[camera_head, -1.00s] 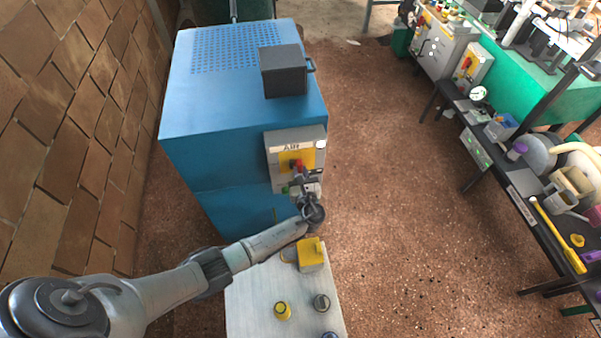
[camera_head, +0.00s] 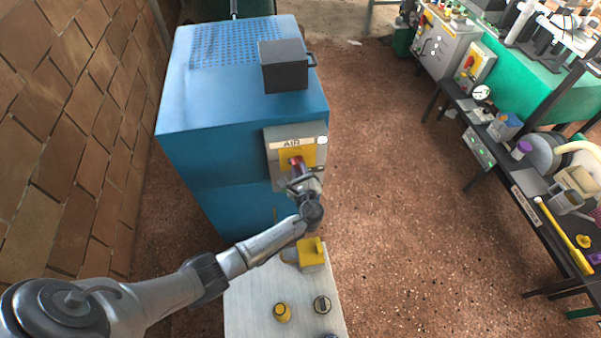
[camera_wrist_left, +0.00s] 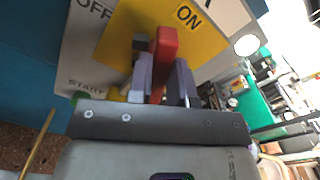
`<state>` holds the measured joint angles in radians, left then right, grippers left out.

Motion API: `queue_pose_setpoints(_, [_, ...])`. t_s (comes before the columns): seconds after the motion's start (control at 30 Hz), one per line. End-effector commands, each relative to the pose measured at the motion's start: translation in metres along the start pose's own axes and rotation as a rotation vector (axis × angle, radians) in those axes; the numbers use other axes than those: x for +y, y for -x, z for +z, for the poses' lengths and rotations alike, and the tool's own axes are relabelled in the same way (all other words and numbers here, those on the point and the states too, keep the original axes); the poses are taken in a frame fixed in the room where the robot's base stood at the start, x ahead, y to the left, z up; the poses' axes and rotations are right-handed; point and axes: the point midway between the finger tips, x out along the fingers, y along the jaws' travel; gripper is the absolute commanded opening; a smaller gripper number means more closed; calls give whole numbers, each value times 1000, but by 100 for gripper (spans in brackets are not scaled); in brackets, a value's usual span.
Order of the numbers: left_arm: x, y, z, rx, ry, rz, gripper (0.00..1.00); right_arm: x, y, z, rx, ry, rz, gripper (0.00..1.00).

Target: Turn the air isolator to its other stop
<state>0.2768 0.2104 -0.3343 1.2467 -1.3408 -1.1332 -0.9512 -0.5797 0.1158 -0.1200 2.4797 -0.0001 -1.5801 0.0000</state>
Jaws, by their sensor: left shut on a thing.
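The air isolator is a red handle (camera_wrist_left: 163,50) on a yellow plate (camera_wrist_left: 120,40) marked OFF and ON in the left wrist view. It sits on a grey panel labelled AIR (camera_head: 316,158) on the front of a blue cabinet (camera_head: 225,165). My left gripper (camera_wrist_left: 162,78) is shut on the red handle, with a finger on each side of it. In the head view the left gripper (camera_head: 300,180) reaches the panel and partly hides the handle. The handle's upper end lies between the OFF and ON words, nearer ON. My right gripper is not in view.
A pale table (camera_head: 255,312) in front of the cabinet holds a yellow block (camera_head: 311,255), a yellow knob (camera_head: 282,312) and a dark round part (camera_head: 322,304). A black box (camera_head: 284,68) sits on the cabinet. A cluttered bench stands at right; the floor between is clear.

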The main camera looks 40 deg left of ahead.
Motion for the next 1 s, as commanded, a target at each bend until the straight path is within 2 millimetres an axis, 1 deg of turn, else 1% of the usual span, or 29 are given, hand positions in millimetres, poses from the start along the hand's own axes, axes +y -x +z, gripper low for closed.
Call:
queue_pose_setpoints(0.03, [2, 0, -3, 0, 48, 0, 0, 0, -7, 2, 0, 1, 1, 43])
queue_pose_setpoints(0.37, [5, 0, -4, -1, 362, 0, 0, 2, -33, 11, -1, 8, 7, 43])
queue_pose_setpoints(0.6, [7, 0, -6, 0, 589, 0, 0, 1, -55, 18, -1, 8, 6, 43])
queue_pose_setpoints(1.0, [9, 0, -6, -1, 911, 0, 0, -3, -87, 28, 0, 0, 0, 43])
